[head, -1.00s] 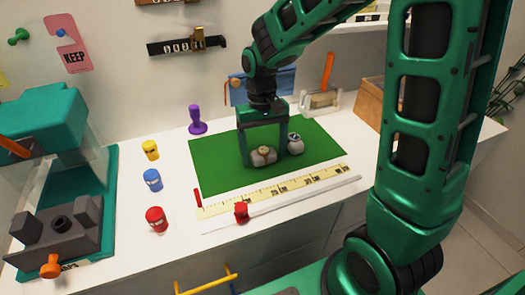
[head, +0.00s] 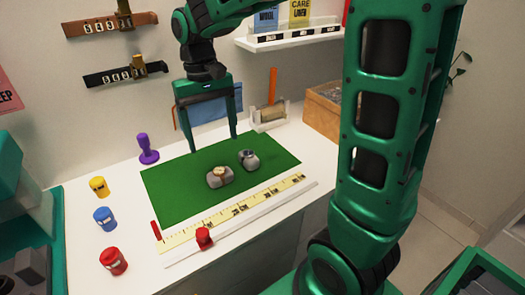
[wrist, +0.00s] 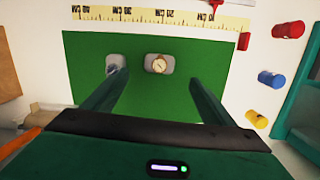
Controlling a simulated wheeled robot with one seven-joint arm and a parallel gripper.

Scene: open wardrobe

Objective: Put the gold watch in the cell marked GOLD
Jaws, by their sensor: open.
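The gold watch (head: 219,171) sits around a grey cushion on the green mat (head: 170,194). It also shows in the wrist view (wrist: 159,64), with a pale dial. A second watch with a dark dial (head: 248,154) sits on another grey cushion just right of it in the head view. My gripper (head: 212,144) is open and empty, fingers pointing down over the back of the mat, behind both cushions. In the wrist view both fingers are spread wide with only mat between their tips. I cannot make out a cell marked GOLD in either view.
A ruler (head: 230,213) runs along the mat's front. A wooden box (head: 325,105) stands at the back right, below a white shelf (head: 290,37).

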